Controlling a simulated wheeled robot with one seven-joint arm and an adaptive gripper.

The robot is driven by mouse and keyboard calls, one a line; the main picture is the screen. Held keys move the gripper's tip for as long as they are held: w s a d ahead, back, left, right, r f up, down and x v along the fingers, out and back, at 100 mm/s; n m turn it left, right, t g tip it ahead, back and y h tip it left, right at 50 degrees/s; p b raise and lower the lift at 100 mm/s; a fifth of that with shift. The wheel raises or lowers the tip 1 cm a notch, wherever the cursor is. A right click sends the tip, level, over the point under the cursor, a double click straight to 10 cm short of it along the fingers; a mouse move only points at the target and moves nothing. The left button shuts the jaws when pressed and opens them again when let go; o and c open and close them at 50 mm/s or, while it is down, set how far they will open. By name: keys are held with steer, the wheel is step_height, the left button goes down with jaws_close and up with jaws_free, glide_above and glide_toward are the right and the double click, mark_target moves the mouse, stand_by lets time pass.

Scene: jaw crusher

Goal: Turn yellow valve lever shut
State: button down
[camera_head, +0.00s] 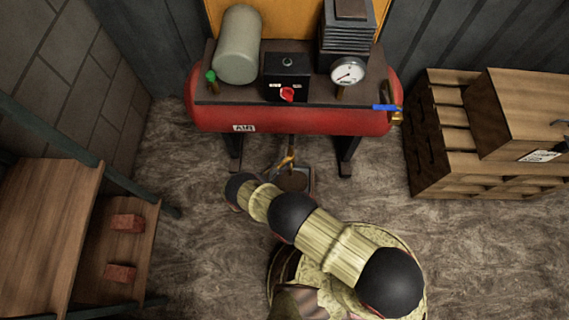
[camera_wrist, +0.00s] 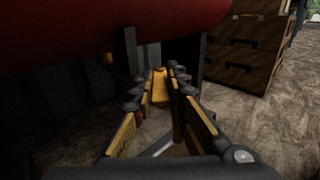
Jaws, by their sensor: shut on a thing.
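The yellow valve lever (camera_wrist: 160,88) shows in the wrist view between the far ends of my two fingers, below the red tank. My gripper (camera_wrist: 165,80) is shut on it, with the black and yellow fingers on either side of the lever. In the head view a small yellow piece (camera_head: 288,161) shows under the middle of the tank, by a vertical pipe. My arm reaches in there from below, and the gripper is too small to make out clearly. The lever's pivot and exact angle cannot be told.
The red air tank (camera_head: 330,121) stands on dark legs above the lever, with a gauge (camera_head: 347,71) and a switch box (camera_head: 287,77) on top. A blue-handled valve (camera_head: 385,107) is at its right end. Wooden crates (camera_head: 437,150) stand right, a shelf with bricks (camera_head: 127,223) left.

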steer(key=shift+w+a, duration=0.1)
stand_by(0.4)
steer(key=c, duration=1.8)
jaws_free()
steer(key=shift+o, duration=0.2)
steer(key=v, duration=1.2)
steer(key=shift+w, duration=0.15)
steer(key=shift+c, duration=0.2)
